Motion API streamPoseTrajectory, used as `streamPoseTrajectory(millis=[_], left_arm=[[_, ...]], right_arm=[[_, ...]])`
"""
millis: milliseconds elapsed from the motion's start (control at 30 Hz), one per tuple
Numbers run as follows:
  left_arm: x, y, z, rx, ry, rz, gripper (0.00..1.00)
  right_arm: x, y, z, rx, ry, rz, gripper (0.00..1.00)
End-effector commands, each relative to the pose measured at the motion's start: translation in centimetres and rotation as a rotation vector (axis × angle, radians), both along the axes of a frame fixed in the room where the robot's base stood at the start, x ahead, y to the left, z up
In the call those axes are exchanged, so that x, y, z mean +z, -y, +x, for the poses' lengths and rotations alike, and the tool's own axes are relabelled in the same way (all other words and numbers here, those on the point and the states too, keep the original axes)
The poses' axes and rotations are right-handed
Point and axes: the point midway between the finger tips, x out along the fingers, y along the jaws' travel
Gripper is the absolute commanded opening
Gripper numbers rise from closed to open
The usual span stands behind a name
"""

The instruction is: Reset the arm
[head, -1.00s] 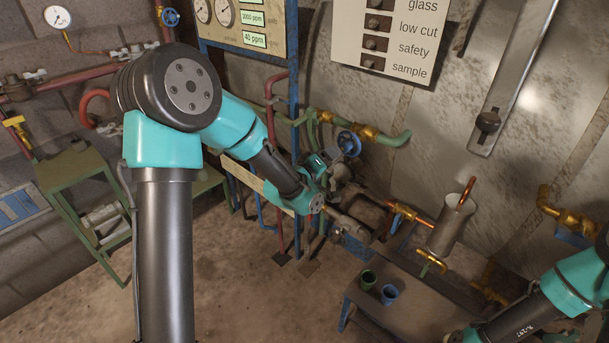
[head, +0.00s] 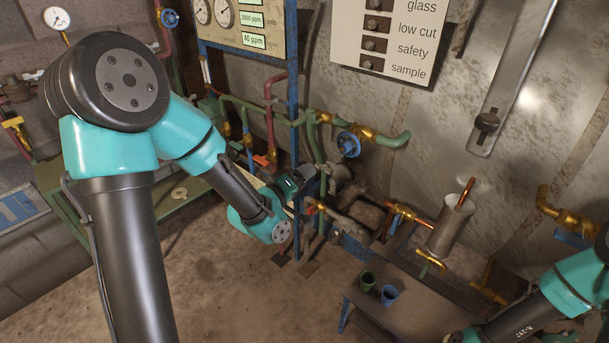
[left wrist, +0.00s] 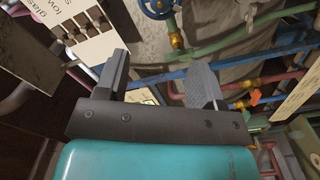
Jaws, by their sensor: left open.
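My left arm comes in from the left of the head view, and its gripper (head: 303,178) is in front of the pipes below the gauge board. In the left wrist view the two dark fingers of my left gripper (left wrist: 158,85) stand wide apart with nothing between them. Pipes and a grey metal surface show behind the fingers. My right arm (head: 535,310) shows at the lower right of the head view, but its gripper is outside the picture.
A blue handwheel (head: 348,144) and green pipe (head: 390,140) are close to the left gripper. A metal cylinder (head: 449,232) stands right. Open floor lies at lower middle.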

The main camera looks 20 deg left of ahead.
Motion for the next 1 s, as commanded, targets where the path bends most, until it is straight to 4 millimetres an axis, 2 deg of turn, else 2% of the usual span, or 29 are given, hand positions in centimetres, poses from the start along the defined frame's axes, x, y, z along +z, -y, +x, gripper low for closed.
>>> streamPoseTrajectory(millis=[233, 367, 467, 567, 600, 667, 800, 900, 1000], left_arm=[[-0.4, 0.0, 0.0, 0.000, -0.011, 0.007, 0.63], [-3.0, 0.2, 0.1, -0.001, -0.078, 0.053, 0.63], [-7.1, 0.3, -0.2, -0.009, -0.182, 0.128, 0.63], [-12.4, 0.6, -1.2, -0.037, -0.325, 0.228, 0.63], [-14.8, 0.7, -1.9, -0.055, -0.389, 0.270, 0.63], [-18.2, 1.0, -3.2, -0.091, -0.484, 0.332, 0.63], [-25.5, 1.5, -7.2, -0.206, -0.702, 0.461, 0.63], [-29.9, 2.1, -10.8, -0.317, -0.849, 0.536, 0.63], [-33.4, 2.7, -14.6, -0.433, -0.976, 0.587, 0.63]], right_arm=[[0.0, 0.0, 0.0, 0.000, 0.000, 0.000, 0.40], [0.0, 0.0, 0.0, 0.000, 0.000, 0.000, 0.40], [0.0, 0.0, 0.0, 0.000, 0.000, 0.000, 0.40], [0.0, 0.0, 0.0, 0.000, 0.000, 0.000, 0.40], [0.0, 0.0, 0.0, 0.000, 0.000, 0.000, 0.40], [0.0, 0.0, 0.0, 0.000, 0.000, 0.000, 0.40], [0.0, 0.0, 0.0, 0.000, 0.000, 0.000, 0.40], [0.0, 0.0, 0.0, 0.000, 0.000, 0.000, 0.40], [0.0, 0.0, 0.0, 0.000, 0.000, 0.000, 0.40]])
